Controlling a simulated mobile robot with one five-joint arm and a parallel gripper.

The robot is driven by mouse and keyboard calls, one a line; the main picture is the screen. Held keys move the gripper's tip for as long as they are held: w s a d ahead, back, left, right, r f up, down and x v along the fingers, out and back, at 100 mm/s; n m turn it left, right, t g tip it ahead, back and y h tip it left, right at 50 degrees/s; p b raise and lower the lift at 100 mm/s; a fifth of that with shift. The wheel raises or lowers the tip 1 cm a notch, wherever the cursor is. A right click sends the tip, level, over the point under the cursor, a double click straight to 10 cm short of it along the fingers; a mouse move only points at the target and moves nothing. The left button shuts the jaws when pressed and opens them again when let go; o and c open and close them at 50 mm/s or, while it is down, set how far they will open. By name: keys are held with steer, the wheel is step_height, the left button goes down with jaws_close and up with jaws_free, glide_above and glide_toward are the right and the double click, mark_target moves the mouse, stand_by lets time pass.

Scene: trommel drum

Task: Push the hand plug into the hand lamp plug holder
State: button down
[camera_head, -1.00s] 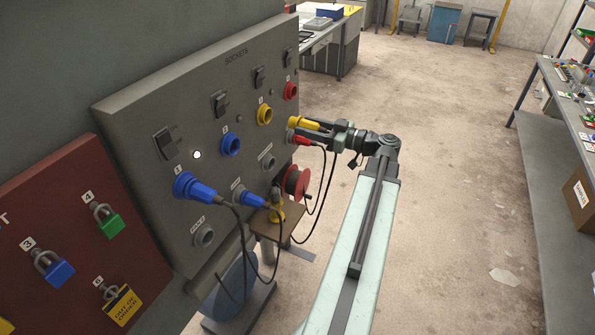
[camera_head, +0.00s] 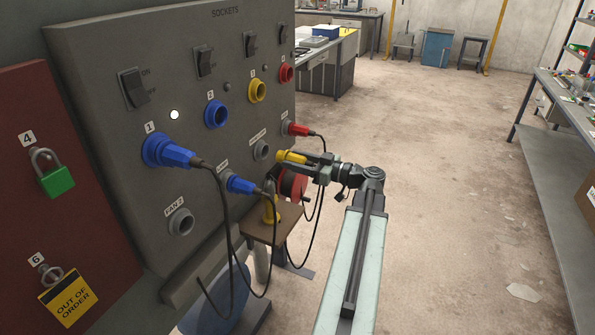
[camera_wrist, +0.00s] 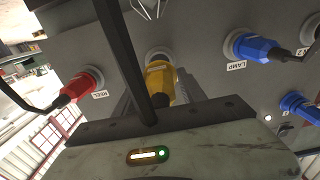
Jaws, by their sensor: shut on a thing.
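The yellow hand plug (camera_head: 292,157) is in my gripper (camera_head: 294,160), which is shut on it. It points left toward the panel. The grey hand lamp plug holder (camera_head: 261,150) is on the socket panel, just left of the plug's tip, with a small gap showing. In the wrist view the yellow plug (camera_wrist: 160,84) lies in front of the holder's grey ring (camera_wrist: 159,57), roughly lined up with it. A dark bar, probably the cable, covers part of the plug there. Whether its tip touches the holder is hidden in that view.
A red plug (camera_head: 298,129) sits in the reel holder just above my gripper. A blue plug (camera_head: 240,184) sits in the lamp holder to the left, and a larger blue plug (camera_head: 168,151) in socket 1. A red reel (camera_head: 293,184) and hanging cables are below.

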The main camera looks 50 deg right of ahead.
mark_target(279, 155)
steer(key=shift+r, duration=0.1)
steer(key=shift+x, duration=2.95)
steer(key=shift+w+a, duration=0.1)
steer(key=shift+w, duration=0.2)
steer(key=c, duration=0.6)
jaws_free()
steer(key=v, duration=0.7)
steer(key=shift+s, duration=0.35)
